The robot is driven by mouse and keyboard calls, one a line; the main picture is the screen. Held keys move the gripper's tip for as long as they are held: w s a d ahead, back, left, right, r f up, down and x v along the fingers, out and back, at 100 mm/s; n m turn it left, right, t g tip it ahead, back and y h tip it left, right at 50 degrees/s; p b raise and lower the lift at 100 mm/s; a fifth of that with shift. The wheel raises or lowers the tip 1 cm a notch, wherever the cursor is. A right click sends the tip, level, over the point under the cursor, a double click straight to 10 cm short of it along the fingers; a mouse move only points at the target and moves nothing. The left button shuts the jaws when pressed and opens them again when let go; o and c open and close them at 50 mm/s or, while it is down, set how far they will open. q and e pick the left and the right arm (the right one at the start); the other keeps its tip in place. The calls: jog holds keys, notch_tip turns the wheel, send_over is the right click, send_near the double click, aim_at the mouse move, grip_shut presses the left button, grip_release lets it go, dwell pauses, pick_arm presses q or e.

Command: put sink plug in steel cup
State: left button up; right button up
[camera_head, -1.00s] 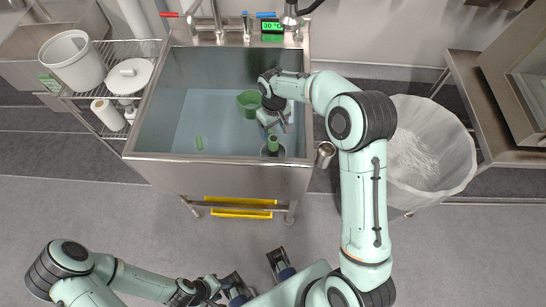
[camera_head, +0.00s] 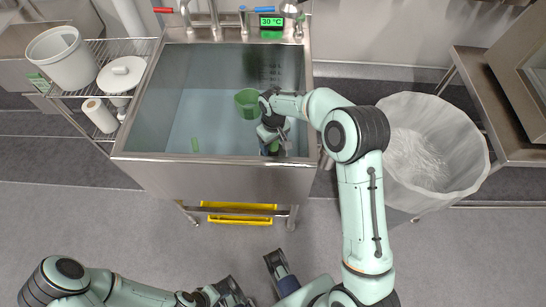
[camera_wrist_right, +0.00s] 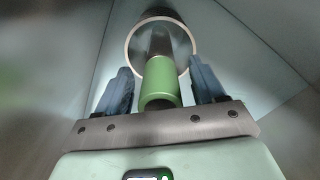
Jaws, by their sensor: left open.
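The sink plug (camera_wrist_right: 160,82) looks like an upright steel tube with a green grip, standing in a round, pale-rimmed opening in the sink floor. My right gripper (camera_head: 274,142) is down in the sink at the plug. In the right wrist view its two blue fingers (camera_wrist_right: 162,88) are apart on either side of the green grip, with gaps on both sides. In the head view the gripper hides most of the plug. The steel cup (camera_head: 326,161) is outside the sink's right front corner, beside my right arm. My left gripper (camera_head: 251,268) is open and empty, low in front of the sink.
The steel sink (camera_head: 215,170) holds water, a green pot (camera_head: 248,103) and a small green piece (camera_head: 195,145). A lined bin (camera_head: 430,160) stands right of my right arm. A wire rack (camera_head: 118,50) with white containers is at left. Yellow bars (camera_head: 238,207) lie below the sink.

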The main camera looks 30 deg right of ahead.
grip_shut()
jog(key=c, duration=0.9)
grip_release()
jog(key=shift+c, duration=0.2)
grip_shut()
jog(key=shift+r, duration=0.1)
jog(key=shift+r, duration=0.1)
jog(key=shift+r+p, duration=1.15)
jog(key=shift+r, duration=0.2)
